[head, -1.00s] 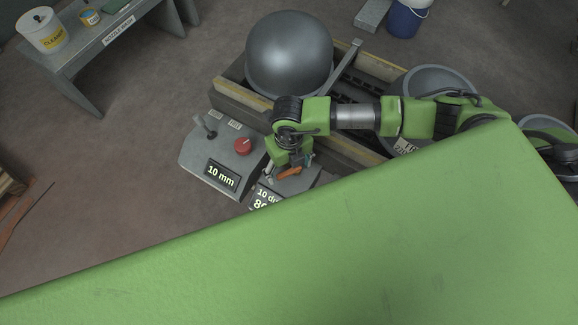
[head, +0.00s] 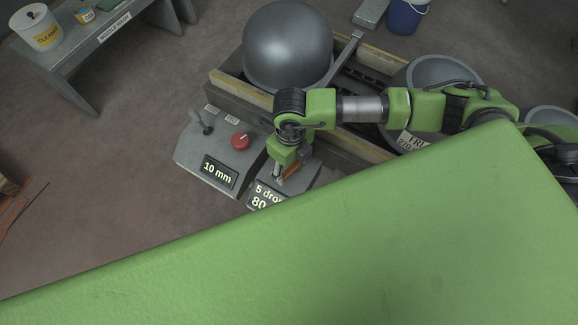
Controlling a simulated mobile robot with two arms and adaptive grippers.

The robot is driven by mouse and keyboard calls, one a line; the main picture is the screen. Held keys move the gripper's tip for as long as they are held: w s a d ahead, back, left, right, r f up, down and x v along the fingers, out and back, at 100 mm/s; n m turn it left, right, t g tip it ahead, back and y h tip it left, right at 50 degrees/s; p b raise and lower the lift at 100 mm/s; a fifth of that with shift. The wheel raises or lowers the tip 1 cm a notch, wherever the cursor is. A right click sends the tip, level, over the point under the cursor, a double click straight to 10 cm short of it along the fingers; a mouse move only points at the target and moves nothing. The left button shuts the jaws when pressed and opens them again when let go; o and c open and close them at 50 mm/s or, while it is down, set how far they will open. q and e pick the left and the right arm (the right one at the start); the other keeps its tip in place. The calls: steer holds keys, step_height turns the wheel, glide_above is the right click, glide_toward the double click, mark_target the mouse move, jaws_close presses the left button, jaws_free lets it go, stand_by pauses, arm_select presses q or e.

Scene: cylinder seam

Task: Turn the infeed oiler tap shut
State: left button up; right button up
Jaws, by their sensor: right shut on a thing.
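The rest of that display is hidden behind the large green surface in front. My right gripper (head: 281,175) points down at the tap and is shut on the orange handle, which is partly covered by the fingers. My left gripper is not in view.
Left of the tap, a grey control box (head: 206,165) carries a joystick, a red knob (head: 241,141) and a "10 mm" display. Behind stands a large grey dome (head: 287,45) on a framed bed. A bench (head: 95,50) is at the back left.

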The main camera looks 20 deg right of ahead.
mark_target(292, 171)
steer(key=shift+s+d+n+b, duration=0.15)
steer(key=shift+n+b, duration=0.8)
steer(key=shift+n, duration=0.25)
steer(key=o, duration=1.1)
step_height(292, 171, up, 12)
steer(key=shift+s, duration=0.1)
